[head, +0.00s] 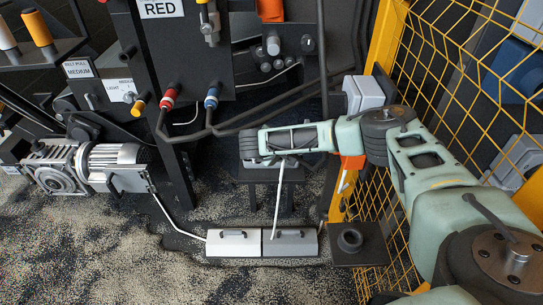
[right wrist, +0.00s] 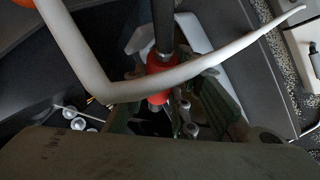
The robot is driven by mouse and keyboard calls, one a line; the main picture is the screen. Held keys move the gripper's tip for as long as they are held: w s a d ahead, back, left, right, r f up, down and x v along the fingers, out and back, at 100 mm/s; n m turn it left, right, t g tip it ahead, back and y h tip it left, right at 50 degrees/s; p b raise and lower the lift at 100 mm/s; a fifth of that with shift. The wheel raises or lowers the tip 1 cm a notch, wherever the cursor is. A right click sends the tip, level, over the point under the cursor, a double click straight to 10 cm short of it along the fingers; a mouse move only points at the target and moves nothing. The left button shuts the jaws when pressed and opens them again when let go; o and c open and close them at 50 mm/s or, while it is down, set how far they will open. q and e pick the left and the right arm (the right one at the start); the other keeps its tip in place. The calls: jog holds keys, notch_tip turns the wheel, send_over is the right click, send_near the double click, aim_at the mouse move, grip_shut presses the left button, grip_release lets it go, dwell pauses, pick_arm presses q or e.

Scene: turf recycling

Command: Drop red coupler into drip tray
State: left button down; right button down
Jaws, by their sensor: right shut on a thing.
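In the right wrist view a red coupler (right wrist: 158,82) with a dark stem above it sits between the fingers of my right gripper (right wrist: 160,108), which is shut on it. A white bent rod partly covers it. In the head view my right arm reaches in from the right. I cannot make out the held coupler there. A red-collared fitting (head: 170,95) with a dark hose is on the panel. Two shallow boxes with handles, one light (head: 232,247) and one grey (head: 290,247), lie on the floor. I cannot tell which thing is the drip tray. My left gripper is out of view.
A blue-collared fitting (head: 211,98) sits beside the red one. A yellow mesh fence (head: 465,65) stands at the right. A motor (head: 115,165) is at the left. A black stand (head: 270,177) is behind the boxes. The front left floor is clear.

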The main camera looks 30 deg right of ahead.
jog(key=c, duration=1.4)
grip_release()
jog(key=v, duration=1.2)
